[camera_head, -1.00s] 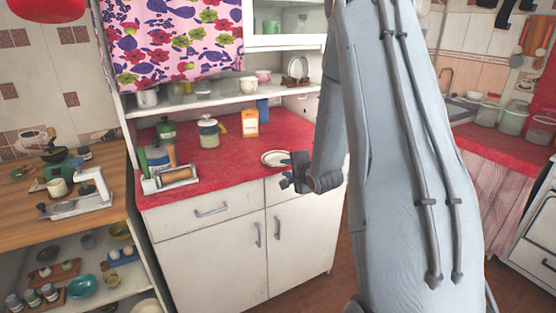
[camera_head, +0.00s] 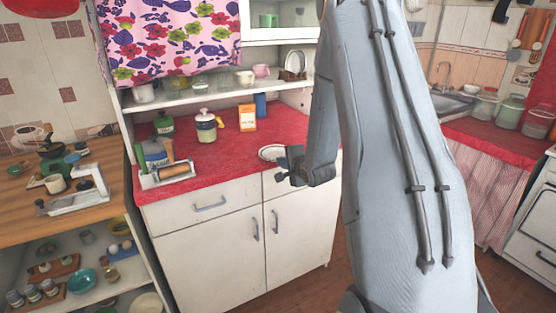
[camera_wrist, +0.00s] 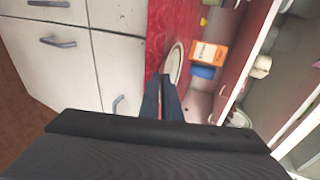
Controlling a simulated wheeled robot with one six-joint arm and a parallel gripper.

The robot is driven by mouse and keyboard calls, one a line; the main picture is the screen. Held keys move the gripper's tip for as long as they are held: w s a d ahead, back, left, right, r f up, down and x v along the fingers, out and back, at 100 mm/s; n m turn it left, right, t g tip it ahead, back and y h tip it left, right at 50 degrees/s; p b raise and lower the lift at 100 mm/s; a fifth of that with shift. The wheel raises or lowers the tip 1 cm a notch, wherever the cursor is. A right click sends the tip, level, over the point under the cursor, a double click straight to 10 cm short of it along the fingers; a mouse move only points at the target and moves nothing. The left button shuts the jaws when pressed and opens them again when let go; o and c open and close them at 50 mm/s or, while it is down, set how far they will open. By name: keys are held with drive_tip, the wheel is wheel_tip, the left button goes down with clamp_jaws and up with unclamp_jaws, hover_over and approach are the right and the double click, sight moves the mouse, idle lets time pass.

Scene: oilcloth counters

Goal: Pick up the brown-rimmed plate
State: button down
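The brown-rimmed plate (camera_head: 270,153) lies flat on the red counter top near its front edge, at the right of the cabinet. My arm and gripper hide its right part in the head view. In the wrist view the plate (camera_wrist: 175,61) shows as a narrow pale oval with a dark rim, just beyond the fingertips. My gripper (camera_head: 281,171) is beside the plate at the counter's front edge, apparently not touching it. In the wrist view the gripper's two dark fingers (camera_wrist: 163,82) have a narrow gap between them and hold nothing.
An orange-and-white box (camera_head: 247,118), a lidded jar (camera_head: 206,126) and a green canister (camera_head: 164,124) stand farther back on the red counter (camera_head: 225,155). A shelf (camera_head: 215,92) overhangs the back. Counter left of the plate is clear.

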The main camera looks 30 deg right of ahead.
drive_tip(key=shift+r, duration=0.15)
wheel_tip(320, 180, up, 10)
drive_tip(key=b, duration=0.1)
drive_tip(key=shift+b, duration=0.4)
idle(0.3)
